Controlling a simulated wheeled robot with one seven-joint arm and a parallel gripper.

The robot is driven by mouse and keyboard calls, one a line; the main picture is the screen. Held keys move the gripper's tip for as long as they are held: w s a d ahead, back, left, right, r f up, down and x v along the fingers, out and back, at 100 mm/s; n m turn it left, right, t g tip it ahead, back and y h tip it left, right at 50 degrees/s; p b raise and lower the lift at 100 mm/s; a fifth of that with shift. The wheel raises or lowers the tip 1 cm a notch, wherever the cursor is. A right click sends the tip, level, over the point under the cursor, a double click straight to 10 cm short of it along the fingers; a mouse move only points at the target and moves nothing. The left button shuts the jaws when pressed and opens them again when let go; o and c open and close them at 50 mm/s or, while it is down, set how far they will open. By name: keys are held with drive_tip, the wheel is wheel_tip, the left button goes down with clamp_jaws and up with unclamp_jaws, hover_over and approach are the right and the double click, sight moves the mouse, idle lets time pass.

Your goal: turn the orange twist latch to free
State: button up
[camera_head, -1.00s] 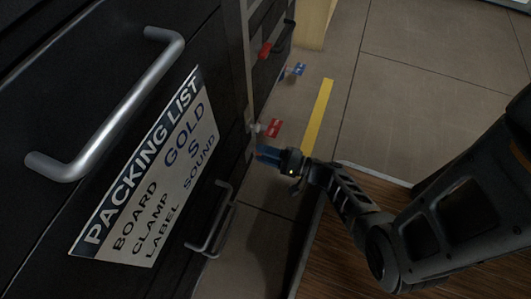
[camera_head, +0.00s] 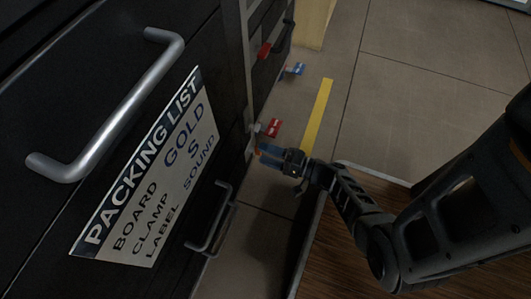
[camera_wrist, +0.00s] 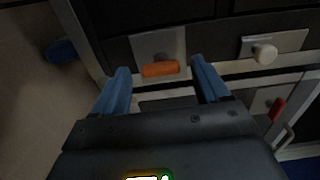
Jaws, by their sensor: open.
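The orange twist latch (camera_wrist: 160,69) is a short bar on a grey plate, lying nearly level across the wrist view. A small orange bit of it (camera_head: 257,152) shows at the fingertips in the head view. My gripper (camera_wrist: 161,67) is open, with one blue finger left and one right of the latch, and clear gaps show on both sides. In the head view my gripper (camera_head: 266,153) is low at the cabinet face. I cannot tell how deep the fingers reach around the latch.
A white knob (camera_wrist: 264,54) on its own plate sits right of the latch, with a red handle (camera_wrist: 277,108) below it. In the head view, red (camera_head: 273,128) and blue (camera_head: 298,69) handles stick out nearby. A packing list sign (camera_head: 150,175) and metal handle (camera_head: 115,110) are left. Floor lies right.

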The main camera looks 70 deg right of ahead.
drive_tip(key=s, duration=0.7)
drive_tip(key=shift+p, duration=0.35)
drive_tip(key=shift+d+r, duration=0.1)
